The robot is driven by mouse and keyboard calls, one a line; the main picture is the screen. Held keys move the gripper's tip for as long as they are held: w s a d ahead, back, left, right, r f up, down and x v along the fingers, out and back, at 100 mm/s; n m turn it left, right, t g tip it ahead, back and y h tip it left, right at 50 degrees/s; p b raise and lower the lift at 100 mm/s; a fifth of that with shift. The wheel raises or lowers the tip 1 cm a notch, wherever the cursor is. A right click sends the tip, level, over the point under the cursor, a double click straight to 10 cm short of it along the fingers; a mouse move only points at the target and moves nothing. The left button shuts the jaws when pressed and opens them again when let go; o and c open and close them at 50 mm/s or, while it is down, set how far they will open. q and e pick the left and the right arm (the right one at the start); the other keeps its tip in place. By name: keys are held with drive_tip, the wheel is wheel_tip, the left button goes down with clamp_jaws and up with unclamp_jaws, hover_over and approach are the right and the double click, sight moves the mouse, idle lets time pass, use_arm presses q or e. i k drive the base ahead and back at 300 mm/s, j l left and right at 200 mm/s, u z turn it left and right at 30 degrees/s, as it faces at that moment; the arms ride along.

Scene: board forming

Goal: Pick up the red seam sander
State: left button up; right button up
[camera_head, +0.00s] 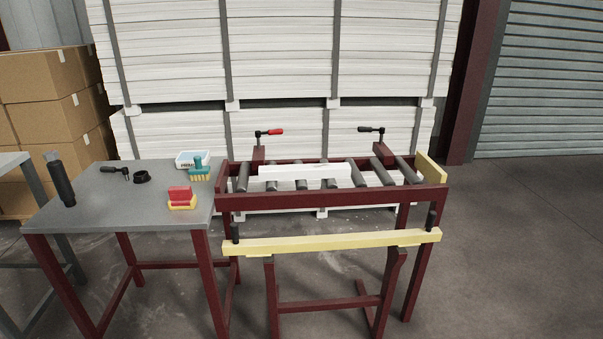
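The red seam sander (180,193) appears to be the red block sitting in a small yellow holder near the front right of the grey side table (100,215). It stands apart from the other items on that table. Neither of my grippers shows in the head view.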

sight(182, 198)
drive_tip(key=i+j, duration=0.1)
drive_tip(key=i, duration=0.95)
drive_tip(key=j+u, duration=0.05)
